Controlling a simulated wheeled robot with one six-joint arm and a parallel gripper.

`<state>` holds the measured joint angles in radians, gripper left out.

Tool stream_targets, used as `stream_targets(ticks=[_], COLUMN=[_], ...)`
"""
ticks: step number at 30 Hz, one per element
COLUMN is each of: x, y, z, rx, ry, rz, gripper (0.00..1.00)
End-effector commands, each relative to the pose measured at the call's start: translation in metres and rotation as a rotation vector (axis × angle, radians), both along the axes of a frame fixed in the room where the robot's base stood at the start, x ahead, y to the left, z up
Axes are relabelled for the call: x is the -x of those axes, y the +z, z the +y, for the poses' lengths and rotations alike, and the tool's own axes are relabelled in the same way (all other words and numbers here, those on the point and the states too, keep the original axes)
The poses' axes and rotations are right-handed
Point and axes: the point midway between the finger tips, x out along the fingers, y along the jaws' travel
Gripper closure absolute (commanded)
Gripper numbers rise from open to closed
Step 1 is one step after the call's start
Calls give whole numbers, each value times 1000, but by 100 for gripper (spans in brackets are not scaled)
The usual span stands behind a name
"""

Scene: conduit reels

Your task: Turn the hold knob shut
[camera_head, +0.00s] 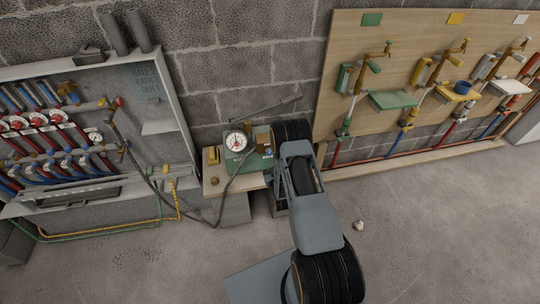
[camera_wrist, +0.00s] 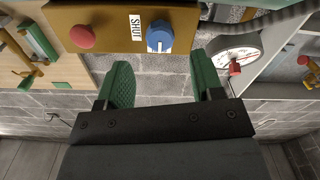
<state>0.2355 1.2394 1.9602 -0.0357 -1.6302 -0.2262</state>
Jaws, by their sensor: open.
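In the wrist view a blue knob (camera_wrist: 160,36) with a pale pointer mark sits on the face of a yellow-brown box (camera_wrist: 108,24). A white label reading SHUT (camera_wrist: 135,27) is beside the knob, and a red button (camera_wrist: 82,37) is farther left. My gripper (camera_wrist: 161,62) is open, its two green-padded fingers apart and empty. The knob is ahead of the gap between the fingertips, and no finger appears to touch it. In the head view my arm hides the gripper and the knob.
A white dial gauge (camera_head: 236,142) stands on a green unit (camera_head: 262,160) on a small bench; the gauge also shows in the wrist view (camera_wrist: 232,52), close right of the fingers. A dark hose (camera_head: 150,183) runs left to a pipe cabinet (camera_head: 190,150). A valve board (camera_head: 345,45) is at right.

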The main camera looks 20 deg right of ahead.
Motion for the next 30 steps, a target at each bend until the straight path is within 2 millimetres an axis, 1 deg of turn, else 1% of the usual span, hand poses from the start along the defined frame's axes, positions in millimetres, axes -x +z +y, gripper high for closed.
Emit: stream_targets(ticks=[1,3,9,15,24,26,30], x=[-9,-20,-42,-52,-53,-53,-53], y=[0,0,-1,0,0,0,0], z=[-2,-4,-9,-10,-11,-11,-11], rx=[0,0,0,0,0,0,0], ry=[0,0,0,0,0,0,0], rz=[-2,-2,0,1,2,2,2], gripper=[39,39,39,39,39,44,57])
